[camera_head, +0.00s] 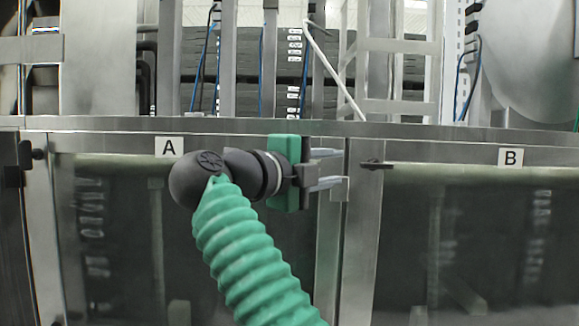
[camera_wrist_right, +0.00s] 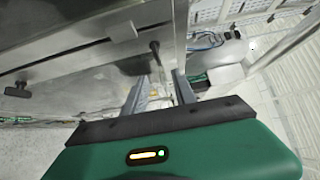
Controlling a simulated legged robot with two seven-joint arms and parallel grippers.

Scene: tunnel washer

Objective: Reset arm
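My right arm, in a green ribbed sleeve, rises from the bottom of the head view. Its gripper (camera_head: 328,176) points right, in front of the metal post between panels A and B. In the right wrist view the two grey fingers of this gripper (camera_wrist_right: 160,88) stand apart with no object clearly held between them. The fingertips lie close to the metal frame; I cannot tell whether they touch it. My left gripper is in neither view.
Panel A (camera_head: 115,230) is behind my arm, and panel B (camera_head: 480,240) is to the right. A dark latch (camera_head: 375,164) sits at panel B's upper left. A metal rail (camera_head: 450,131) runs above both panels. The wrist view shows a knob (camera_wrist_right: 18,90) on the metal front.

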